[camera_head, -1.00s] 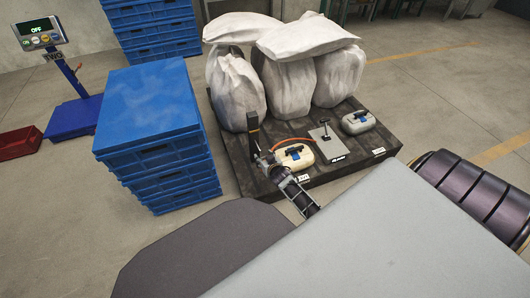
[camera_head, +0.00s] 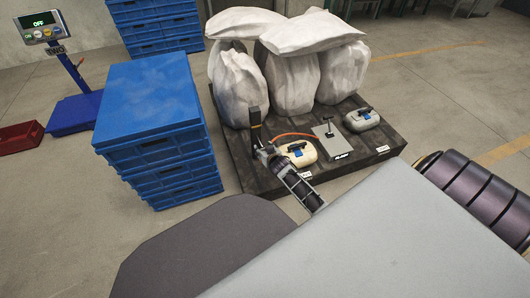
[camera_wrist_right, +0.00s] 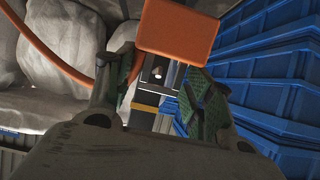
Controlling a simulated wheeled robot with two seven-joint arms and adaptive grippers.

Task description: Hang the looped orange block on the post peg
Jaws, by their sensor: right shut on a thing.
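My right gripper (camera_head: 262,150) is beside a dark upright post (camera_head: 255,124) with a yellow band, at the pallet's left front. In the right wrist view, the orange block (camera_wrist_right: 178,32) is at the fingertips of my right gripper (camera_wrist_right: 160,82), which is shut on it. Its thin orange loop (camera_wrist_right: 52,50) curves out to the left; the loop (camera_head: 294,134) also shows in the head view, right of the gripper. The block is not clear in the head view. A dark piece with a pale round tip (camera_wrist_right: 157,72) shows between the fingers. My left gripper is not seen.
White sacks (camera_head: 292,80) stand on the dark pallet (camera_head: 365,157). A cream canister (camera_head: 299,153), a grey plate with a short post (camera_head: 329,140) and another canister (camera_head: 361,120) sit near its front. Stacked blue crates (camera_head: 150,110) stand close on the left.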

